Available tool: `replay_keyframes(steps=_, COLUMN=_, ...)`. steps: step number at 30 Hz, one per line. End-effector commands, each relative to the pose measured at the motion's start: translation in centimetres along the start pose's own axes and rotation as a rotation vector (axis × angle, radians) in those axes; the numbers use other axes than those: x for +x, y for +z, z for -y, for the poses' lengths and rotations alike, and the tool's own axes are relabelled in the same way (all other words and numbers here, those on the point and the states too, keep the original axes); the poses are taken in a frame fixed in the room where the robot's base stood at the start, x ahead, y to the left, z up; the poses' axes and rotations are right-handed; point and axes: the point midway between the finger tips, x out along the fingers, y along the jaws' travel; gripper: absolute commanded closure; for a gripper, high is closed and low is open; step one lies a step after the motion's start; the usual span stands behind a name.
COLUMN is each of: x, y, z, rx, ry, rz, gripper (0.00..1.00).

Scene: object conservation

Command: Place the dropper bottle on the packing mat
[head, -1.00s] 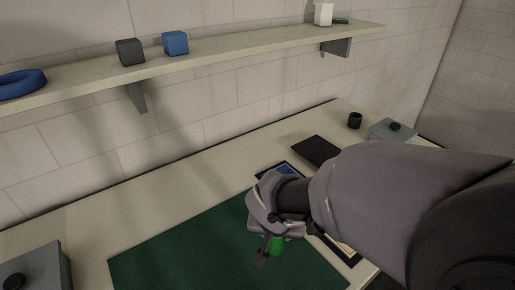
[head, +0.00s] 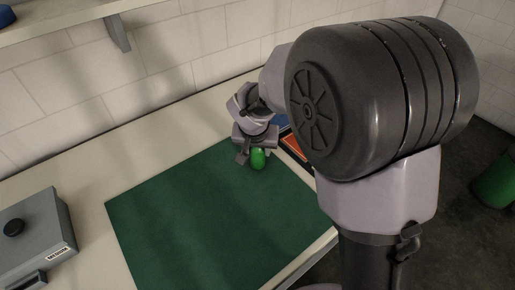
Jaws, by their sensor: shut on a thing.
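The packing mat (head: 190,225) is a large dark green sheet lying flat on the pale table. My gripper (head: 250,160) is over the mat's far right corner area, pointing down. It is shut on a small bright green object (head: 258,159), which I take for the dropper bottle. Only the green part of it shows; the rest is hidden by the gripper. I cannot tell whether the bottle touches the mat or hangs just above it.
A grey box (head: 32,240) with a black knob stands on the table at the left. An orange-red item in a dark frame (head: 294,146) lies right of the gripper. A shelf (head: 75,22) runs along the wall. Most of the mat is bare.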

Motion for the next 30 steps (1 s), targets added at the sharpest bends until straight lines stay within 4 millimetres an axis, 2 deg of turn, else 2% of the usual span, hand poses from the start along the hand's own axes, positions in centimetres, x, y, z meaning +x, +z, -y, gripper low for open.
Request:
replay_keyframes(steps=1, x=0.3, y=0.1, z=0.0, rx=0.0, ry=0.0, rz=0.0, gripper=1.0)
replay_keyframes(steps=2, x=0.2, y=0.1, z=0.0, rx=0.0, ry=0.0, rz=0.0, gripper=0.56)
replay_keyframes(steps=5, x=0.1, y=0.1, z=0.0, rx=0.0, ry=0.0, rz=0.0, gripper=0.38)
replay_keyframes(steps=13, x=0.1, y=0.1, z=0.0, rx=0.0, ry=0.0, rz=0.0, gripper=0.38)
replay_keyframes(steps=16, x=-0.8, y=-0.2, z=0.0, rx=0.0, ry=-0.001, rz=-0.001, gripper=0.38)
replay_keyframes(steps=24, x=-8.4, y=-0.3, z=0.0, rx=-0.001, ry=-0.002, rz=-0.004, gripper=0.38)
replay_keyframes(steps=27, x=-10.6, y=-0.2, z=0.0, rx=-0.001, ry=-0.001, rz=-0.003, gripper=0.38)
replay_keyframes(steps=30, x=-11.8, y=-0.2, z=0.0, rx=-0.001, ry=0.0, rz=-0.002, gripper=0.38)
